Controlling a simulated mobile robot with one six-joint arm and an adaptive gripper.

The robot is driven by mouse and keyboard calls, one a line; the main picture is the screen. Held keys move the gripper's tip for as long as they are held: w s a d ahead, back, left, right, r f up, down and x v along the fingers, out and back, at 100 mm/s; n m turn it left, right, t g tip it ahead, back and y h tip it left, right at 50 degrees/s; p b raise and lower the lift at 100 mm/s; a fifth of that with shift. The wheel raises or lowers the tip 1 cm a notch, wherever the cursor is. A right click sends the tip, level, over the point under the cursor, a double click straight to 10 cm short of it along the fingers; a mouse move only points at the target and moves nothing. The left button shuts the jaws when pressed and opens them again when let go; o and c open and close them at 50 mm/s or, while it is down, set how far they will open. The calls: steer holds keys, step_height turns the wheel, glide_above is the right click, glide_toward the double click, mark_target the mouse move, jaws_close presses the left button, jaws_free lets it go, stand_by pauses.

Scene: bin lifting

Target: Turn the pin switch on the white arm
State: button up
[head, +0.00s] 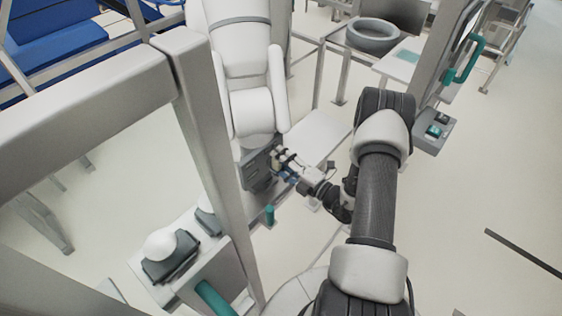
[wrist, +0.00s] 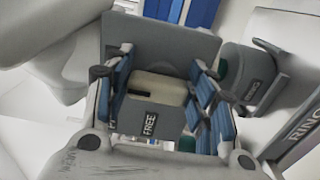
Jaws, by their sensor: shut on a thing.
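The white arm (head: 243,62) comes down from the top of the head view and ends in a grey box (head: 256,168). My gripper (head: 282,165) is at the right side of this box. In the wrist view, the blue-padded fingers of my gripper (wrist: 162,95) stand on both sides of the pin switch (wrist: 152,88), a pale block with a dark slot, and are shut on it. A grey plate labelled "FREE" (wrist: 150,124) shows below the block. The grey panel (wrist: 160,42) rises behind it. The switch is too small to make out in the head view.
A grey metal frame post (head: 215,170) stands close left of the white arm. A white bench (head: 312,150) lies under my arm. A box with teal knobs (head: 434,131) hangs at the right. In the wrist view, a grey labelled part (wrist: 250,80) sits right of my fingers.

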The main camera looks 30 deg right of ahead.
steer(key=o, duration=1.1)
steer(key=shift+s, duration=0.1)
steer(key=v, duration=1.2)
